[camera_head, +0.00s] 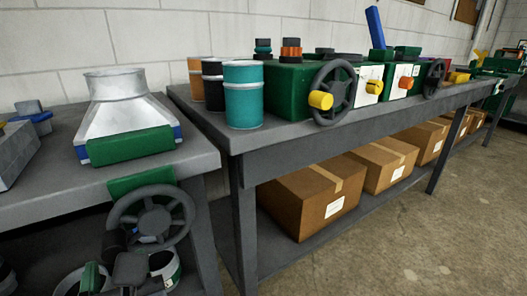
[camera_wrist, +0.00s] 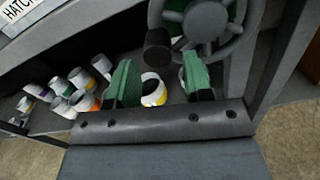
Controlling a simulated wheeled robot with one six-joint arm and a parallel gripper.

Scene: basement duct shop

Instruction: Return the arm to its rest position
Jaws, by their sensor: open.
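My gripper (camera_wrist: 160,80) shows in the wrist view as two green-padded fingers spread apart, with nothing held between them. A dark handwheel (camera_wrist: 197,20) with a knob is just beyond the fingertips; I see no finger closed on it. In the head view the same kind of handwheel (camera_head: 152,220) hangs at the front of the left bench, below a green block (camera_head: 141,178). In the wrist view a white cup-like item (camera_wrist: 153,90) with a yellow mark shows through the gap between the fingers, farther back.
Several white containers (camera_wrist: 75,82) lie on a shelf left of my gripper. The left bench (camera_head: 60,182) carries a metal duct piece (camera_head: 125,100). The right bench (camera_head: 300,132) holds drums (camera_head: 243,95) and green machines, with cartons (camera_head: 310,198) below. Floor (camera_head: 400,240) is clear at right.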

